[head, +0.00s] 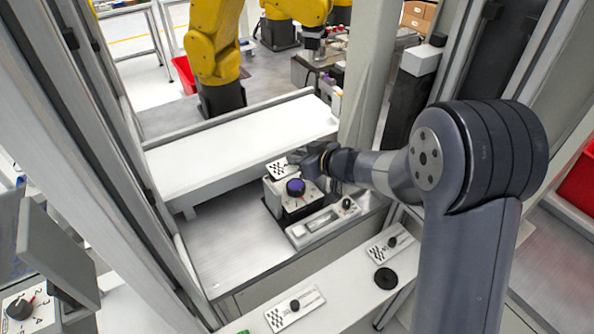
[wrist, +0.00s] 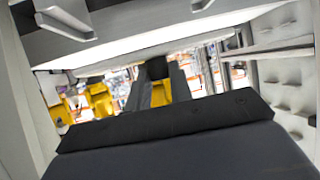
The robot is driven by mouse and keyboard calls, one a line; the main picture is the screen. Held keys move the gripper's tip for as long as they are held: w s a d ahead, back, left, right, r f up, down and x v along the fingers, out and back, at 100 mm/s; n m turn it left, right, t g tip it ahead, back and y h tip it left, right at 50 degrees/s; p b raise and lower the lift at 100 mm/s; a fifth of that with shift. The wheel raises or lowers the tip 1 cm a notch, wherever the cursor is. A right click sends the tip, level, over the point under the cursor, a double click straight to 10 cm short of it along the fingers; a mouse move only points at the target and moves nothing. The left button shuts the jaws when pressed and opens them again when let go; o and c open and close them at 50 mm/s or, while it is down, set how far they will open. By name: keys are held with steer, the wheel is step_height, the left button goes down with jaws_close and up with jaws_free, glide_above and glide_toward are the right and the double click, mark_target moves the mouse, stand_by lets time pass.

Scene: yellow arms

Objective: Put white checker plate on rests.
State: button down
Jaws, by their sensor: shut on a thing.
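A white plate with a black checker pattern (head: 279,170) is at my gripper (head: 297,157) in the head view, and my gripper is shut on it. The plate is over the back edge of a white block with a purple knob (head: 295,187). I cannot tell whether it touches the block or hangs just above it. No rests can be made out clearly; the arm and plate hide part of that area.
Two more checker plates with black knobs lie on the front ledge, one at the left (head: 295,308) and one at the right (head: 390,243), near a black disc (head: 386,278). A panel with a slot (head: 322,223) is in front of the block. A white shelf (head: 235,150) runs behind.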

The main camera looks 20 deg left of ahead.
steer(key=shift+f+b, duration=0.3)
steer(key=shift+f, duration=2.05)
steer(key=shift+f, duration=0.15)
steer(key=c, duration=1.3)
jaws_free()
steer(key=shift+o, duration=0.2)
steer(key=shift+d+r, duration=0.15)
steer(key=shift+r, duration=0.05)
steer(key=v, duration=1.1)
steer(key=shift+s+d, duration=0.25)
steer(key=shift+r, duration=0.15)
